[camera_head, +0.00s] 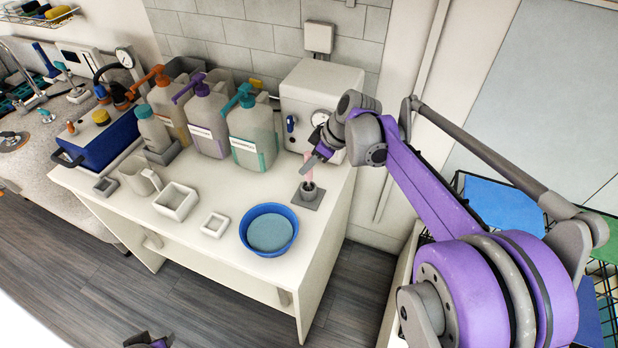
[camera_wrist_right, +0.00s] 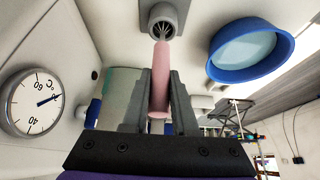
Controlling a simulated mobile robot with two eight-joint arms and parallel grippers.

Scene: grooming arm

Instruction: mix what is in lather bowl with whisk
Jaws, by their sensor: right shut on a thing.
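The blue lather bowl (camera_head: 246,246) stands near the table's front right and holds a pale blue-grey filling (camera_head: 269,232). It also shows at the upper right in the right wrist view (camera_wrist_right: 222,75). My right gripper (camera_head: 316,157) is shut on the pink handle of the whisk (camera_head: 309,173), behind and right of the bowl. In the right wrist view the handle (camera_wrist_right: 160,70) runs between the fingers. The whisk's wire head sits in the grey holder (camera_head: 303,203). A dark tip of my left gripper (camera_head: 149,341) shows at the bottom edge; its jaws are unclear.
A white box with a dial (camera_head: 320,100) stands close behind the whisk. Several pump bottles (camera_head: 252,135) line the table's back. A small white dish (camera_head: 214,224), a white square tray (camera_head: 175,201) and a jug (camera_head: 138,178) lie left of the bowl.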

